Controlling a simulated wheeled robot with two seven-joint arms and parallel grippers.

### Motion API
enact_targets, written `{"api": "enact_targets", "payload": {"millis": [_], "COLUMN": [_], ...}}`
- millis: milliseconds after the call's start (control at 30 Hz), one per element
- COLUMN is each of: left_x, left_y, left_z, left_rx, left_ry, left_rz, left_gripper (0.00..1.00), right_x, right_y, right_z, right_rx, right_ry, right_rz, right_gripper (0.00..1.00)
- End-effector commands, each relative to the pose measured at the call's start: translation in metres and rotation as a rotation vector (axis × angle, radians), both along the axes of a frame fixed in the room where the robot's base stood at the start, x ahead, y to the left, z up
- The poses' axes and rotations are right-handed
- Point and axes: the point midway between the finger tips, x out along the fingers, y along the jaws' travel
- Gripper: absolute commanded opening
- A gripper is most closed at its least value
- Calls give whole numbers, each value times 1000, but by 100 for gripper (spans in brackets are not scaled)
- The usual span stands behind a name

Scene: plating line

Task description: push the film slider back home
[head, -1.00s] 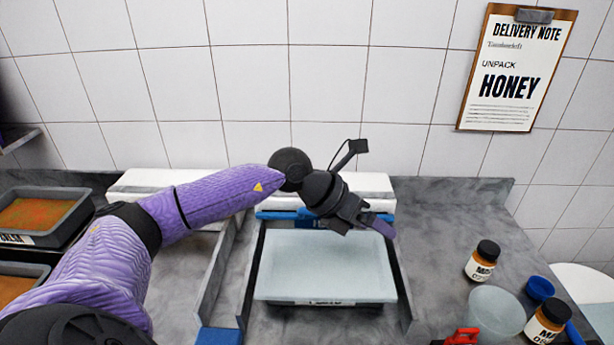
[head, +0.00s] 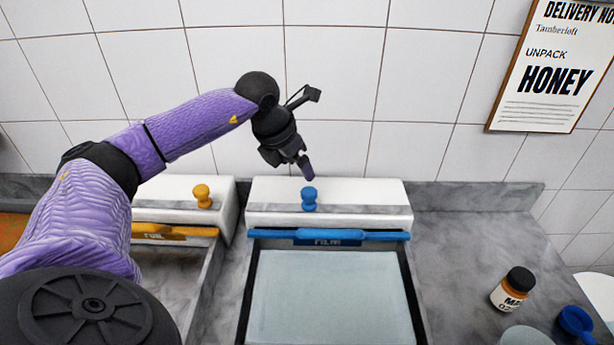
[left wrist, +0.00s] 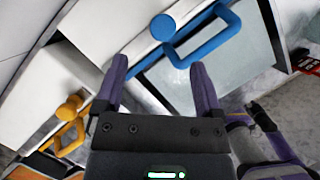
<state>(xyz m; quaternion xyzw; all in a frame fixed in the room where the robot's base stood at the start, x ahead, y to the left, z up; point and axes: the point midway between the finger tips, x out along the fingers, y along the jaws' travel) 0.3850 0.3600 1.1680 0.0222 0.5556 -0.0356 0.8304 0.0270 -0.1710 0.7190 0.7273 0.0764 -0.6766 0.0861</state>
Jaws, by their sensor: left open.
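The film unit is a white housing (head: 375,195) with a blue knob (head: 309,199) on it. A blue handle bar (head: 375,236) runs along its front edge, over a blue plate marked FILM (head: 327,242). A pale sheet-covered tray (head: 325,295) lies in front. My left gripper (head: 307,172) appears just above the blue knob, pointing down and apart from it. In the left wrist view, its fingers (left wrist: 160,80) are open and empty; the blue knob (left wrist: 163,27) and the looped blue handle (left wrist: 212,42) lie beyond the tips.
A neighbouring white unit with an orange knob (head: 203,196) and orange bar (head: 170,231) stands left. A labelled jar (head: 513,290) and a blue cup (head: 577,325) are on the right counter. The tiled wall (head: 330,60) is close behind.

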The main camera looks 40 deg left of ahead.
Motion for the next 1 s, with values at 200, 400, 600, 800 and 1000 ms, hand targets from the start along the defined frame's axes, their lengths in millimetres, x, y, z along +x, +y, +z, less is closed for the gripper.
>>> {"api": "enact_targets", "payload": {"millis": [200,400,600,800,1000], "left_x": [19,31,33,33,33], "left_y": [-3,-3,-4,-3,-3], "left_z": [-50,-78,-82,-81,-81], "left_rx": [-3,-1,1,1,1], "left_ry": [3,1,1,1,0], "left_rz": [-1,0,-2,-2,-2], "left_gripper": [87,87,87,66,24], "right_x": [-4,-4,-4,-4,-3], "right_y": [-6,-10,-10,-7,-6], "right_z": [-3,-6,-6,-6,-6], "right_rx": [-9,-16,-16,-13,-10], "right_ry": [8,10,9,8,7], "right_rz": [2,4,4,3,2], "right_gripper": [63,63,63,63,63]}}
